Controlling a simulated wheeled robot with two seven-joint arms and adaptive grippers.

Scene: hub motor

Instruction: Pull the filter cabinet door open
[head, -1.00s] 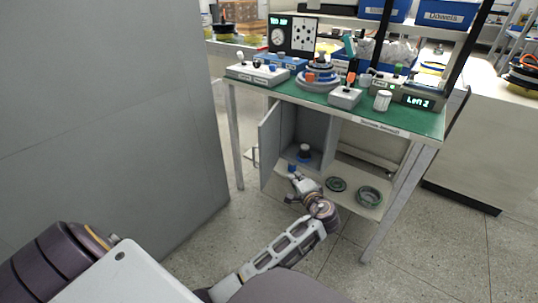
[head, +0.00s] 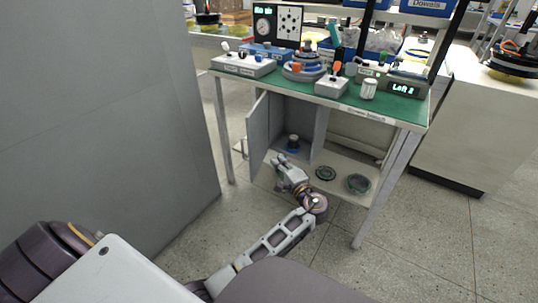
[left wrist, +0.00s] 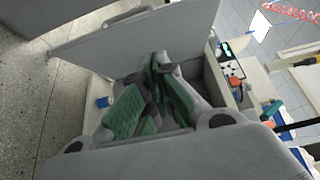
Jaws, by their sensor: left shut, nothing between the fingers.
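The filter cabinet is the grey compartment under the green-topped bench. Its door (head: 258,126) is a flat grey panel standing open at the left side of the compartment, and the interior shows. In the left wrist view a large grey panel (left wrist: 135,38), apparently the door, spans the top beyond the fingers. My left gripper (head: 279,161) is at the cabinet's opening, right of the door. In the left wrist view its green-padded fingers (left wrist: 155,95) are together and empty. Contact with the door cannot be told. My right gripper is not in view.
A dark, blue-topped object (head: 293,143) stands inside the cabinet. Two round parts (head: 326,173) (head: 358,183) lie on the lower shelf at right. The bench top (head: 300,92) carries several devices. A tall grey panel (head: 100,110) stands at left; speckled floor lies between.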

